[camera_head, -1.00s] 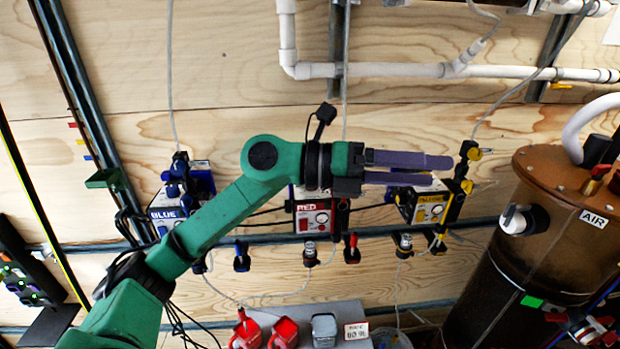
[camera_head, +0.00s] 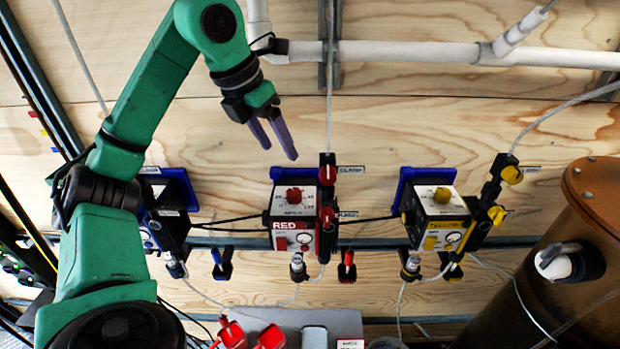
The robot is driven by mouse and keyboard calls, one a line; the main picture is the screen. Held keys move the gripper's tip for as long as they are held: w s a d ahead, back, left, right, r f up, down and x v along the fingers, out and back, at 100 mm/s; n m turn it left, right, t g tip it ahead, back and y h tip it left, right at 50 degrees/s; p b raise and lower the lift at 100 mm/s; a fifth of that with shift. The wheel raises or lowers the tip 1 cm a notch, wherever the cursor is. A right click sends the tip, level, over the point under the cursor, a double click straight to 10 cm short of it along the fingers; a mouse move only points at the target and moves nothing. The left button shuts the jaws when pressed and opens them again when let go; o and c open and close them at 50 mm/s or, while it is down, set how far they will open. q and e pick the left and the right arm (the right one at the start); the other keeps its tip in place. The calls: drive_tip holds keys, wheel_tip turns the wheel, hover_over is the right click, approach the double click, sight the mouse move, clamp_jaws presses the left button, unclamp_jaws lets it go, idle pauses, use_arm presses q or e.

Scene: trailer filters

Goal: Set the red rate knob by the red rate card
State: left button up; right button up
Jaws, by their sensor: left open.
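The red rate knob (camera_head: 294,195) sits on the top face of the red pump box (camera_head: 292,238), amid small scale marks too fine to read. A white card (camera_head: 350,344) with red edging shows at the bottom edge, mostly cut off, its writing unreadable; I cannot tell whether it is the red rate card. My left gripper (camera_head: 278,156) is open and empty, its two purple fingers pointing down above and slightly left of the knob, apart from it. My right gripper is not in view.
Two red clamp knobs (camera_head: 327,175) stand close at the box's right. A yellow pump box (camera_head: 438,220) is to the right, a blue one (camera_head: 165,215) partly behind my arm. A brown tank (camera_head: 550,270) fills the lower right. White pipe (camera_head: 410,53) runs above.

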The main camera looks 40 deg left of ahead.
use_arm(q)
drive_tip(key=b, duration=0.2)
approach(293, 192)
drive_tip(key=s+f, duration=0.1)
drive_tip(key=f, duration=0.1)
drive_tip(key=w+f, duration=0.1)
drive_tip(key=f, duration=0.1)
drive_tip(key=w+f, duration=0.1)
drive_tip(key=shift+w+f, duration=0.35)
drive_tip(key=shift+w+d+f, duration=0.1)
drive_tip(key=shift+w+f, duration=0.95)
drive_tip(key=shift+f, duration=0.15)
drive_tip(key=shift+s+f, duration=0.1)
drive_tip(key=shift+f, duration=0.05)
drive_tip(key=shift+s, duration=0.35)
drive_tip(key=shift+c, duration=1.2)
drive_tip(key=shift+w, duration=0.1)
drive_tip(key=c, duration=0.6)
clamp_jaws()
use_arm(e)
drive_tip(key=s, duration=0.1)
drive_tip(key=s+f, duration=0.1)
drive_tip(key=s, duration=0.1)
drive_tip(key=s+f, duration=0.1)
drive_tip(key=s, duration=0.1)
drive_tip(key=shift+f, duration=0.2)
